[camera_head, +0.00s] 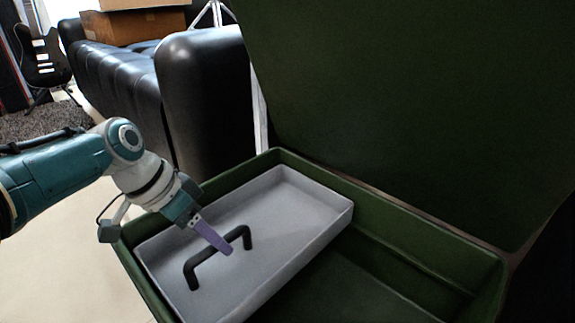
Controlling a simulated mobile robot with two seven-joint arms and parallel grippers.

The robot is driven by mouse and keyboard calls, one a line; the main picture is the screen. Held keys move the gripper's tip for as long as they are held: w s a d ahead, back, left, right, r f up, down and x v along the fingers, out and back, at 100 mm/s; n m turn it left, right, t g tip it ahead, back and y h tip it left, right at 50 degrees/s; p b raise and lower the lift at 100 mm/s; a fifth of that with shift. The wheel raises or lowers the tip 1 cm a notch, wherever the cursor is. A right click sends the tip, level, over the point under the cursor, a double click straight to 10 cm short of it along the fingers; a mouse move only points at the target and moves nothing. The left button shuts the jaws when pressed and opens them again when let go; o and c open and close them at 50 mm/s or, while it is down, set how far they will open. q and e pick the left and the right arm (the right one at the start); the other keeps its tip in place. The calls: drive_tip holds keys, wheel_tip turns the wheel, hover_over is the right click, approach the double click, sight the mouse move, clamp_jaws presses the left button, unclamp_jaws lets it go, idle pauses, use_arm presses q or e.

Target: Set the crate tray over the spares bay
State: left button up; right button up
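A grey shallow tray (300,207) with a black bar handle (241,233) sits in the left part of the green crate (390,236), level with or just under its rim. My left gripper (222,246) reaches in from the left. Its purple finger crosses the middle of the handle bar; the other finger is hidden, so I cannot tell whether it grips the bar. The crate's right part is open and dark inside. What lies under the tray is hidden, and I cannot tell which part is the spares bay. My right gripper is out of view.
The crate's large green lid (420,90) stands open behind it and fills the upper right. A black leather sofa (200,90) stands at the back left, with cardboard boxes (135,25) above it. A guitar (42,60) stands at far left. Pale floor lies left of the crate.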

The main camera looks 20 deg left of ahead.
use_arm(q)
drive_tip(key=shift+r, duration=0.1)
drive_tip(key=p+v, duration=0.8)
drive_tip(key=v, duration=0.1)
drive_tip(key=shift+r+p, duration=0.35)
drive_tip(key=shift+s+a, duration=0.15)
